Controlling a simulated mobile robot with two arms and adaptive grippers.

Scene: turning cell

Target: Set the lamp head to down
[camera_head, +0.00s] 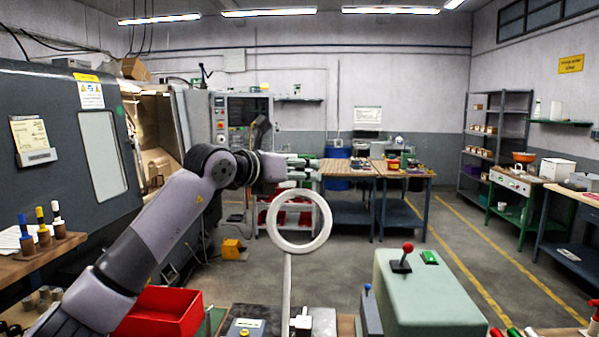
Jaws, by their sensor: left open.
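The lamp head is a white ring (299,247) on a thin pale stem (287,285), in the middle of the head view. The ring's open face is turned toward me and it stands upright. My left gripper (306,170) is open and empty, just above the top of the ring in the picture. Its fingers point right. I cannot tell whether the fingers touch the ring or how far apart in depth they are. My right gripper is not in view.
A red bin (160,312) is at the lower left. A pale green box with a red-knobbed lever (402,258) stands right of the lamp. A grey machine (60,150) fills the left side. Workbenches (400,170) stand at the back, with open floor between.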

